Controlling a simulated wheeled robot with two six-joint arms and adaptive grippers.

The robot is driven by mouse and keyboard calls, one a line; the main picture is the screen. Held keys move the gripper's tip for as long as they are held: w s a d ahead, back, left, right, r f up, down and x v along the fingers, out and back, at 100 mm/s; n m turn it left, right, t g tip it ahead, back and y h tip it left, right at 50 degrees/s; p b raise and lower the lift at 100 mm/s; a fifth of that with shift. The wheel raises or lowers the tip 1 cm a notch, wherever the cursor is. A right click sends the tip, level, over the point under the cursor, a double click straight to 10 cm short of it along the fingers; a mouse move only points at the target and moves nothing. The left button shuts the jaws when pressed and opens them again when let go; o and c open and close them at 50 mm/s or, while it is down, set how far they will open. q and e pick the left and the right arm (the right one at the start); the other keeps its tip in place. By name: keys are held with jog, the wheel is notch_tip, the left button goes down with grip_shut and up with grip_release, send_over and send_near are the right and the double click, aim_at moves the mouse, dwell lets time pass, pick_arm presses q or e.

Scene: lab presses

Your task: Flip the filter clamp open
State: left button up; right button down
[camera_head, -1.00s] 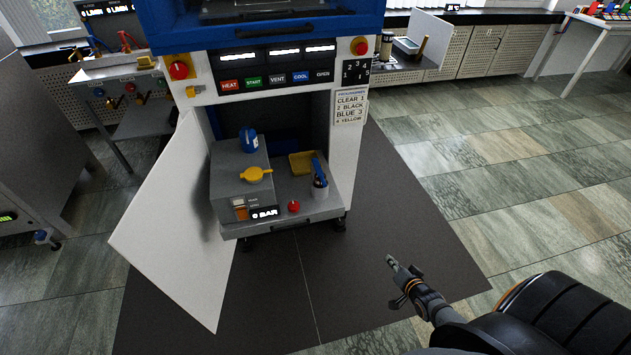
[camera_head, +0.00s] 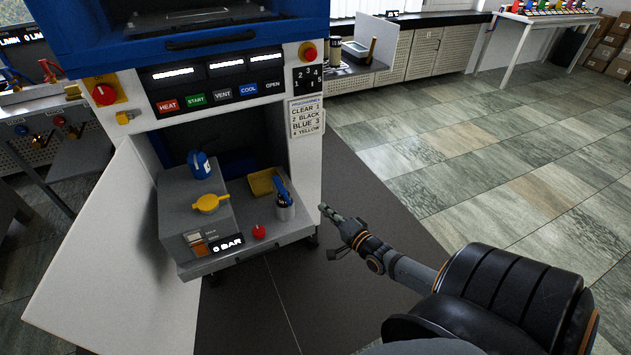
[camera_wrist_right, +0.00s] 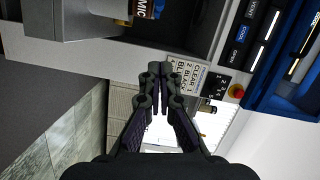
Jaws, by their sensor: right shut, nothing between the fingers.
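A silver cylinder with a blue lever (camera_head: 284,196), which looks like the filter clamp, stands at the right side of the press's lower shelf (camera_head: 215,262). The lever leans up to the left over the cylinder. A blue part with white lettering (camera_wrist_right: 146,8) is partly cut off at the top of the right wrist view; it is probably the same fitting. My right gripper (camera_head: 324,211) is shut and empty, pointing at the press from the right, just outside the right post and apart from the clamp. It also shows in the right wrist view (camera_wrist_right: 158,72). My left gripper is not in view.
A yellow tray (camera_head: 262,186) lies behind the clamp, and a red knob (camera_head: 259,232) is left of it. A grey box with a yellow handle (camera_head: 211,203) stands further left. The right post with a label (camera_head: 306,118) borders the shelf. Open floor lies to the right.

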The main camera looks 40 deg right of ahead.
aim_at(285, 205)
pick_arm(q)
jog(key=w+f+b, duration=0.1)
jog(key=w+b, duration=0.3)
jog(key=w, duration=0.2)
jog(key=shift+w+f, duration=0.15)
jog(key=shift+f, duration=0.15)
pick_arm(e)
jog(key=w+a+f, duration=0.1)
jog(key=w+a, duration=0.2)
jog(key=w, duration=0.6)
jog(key=shift+a, duration=0.4)
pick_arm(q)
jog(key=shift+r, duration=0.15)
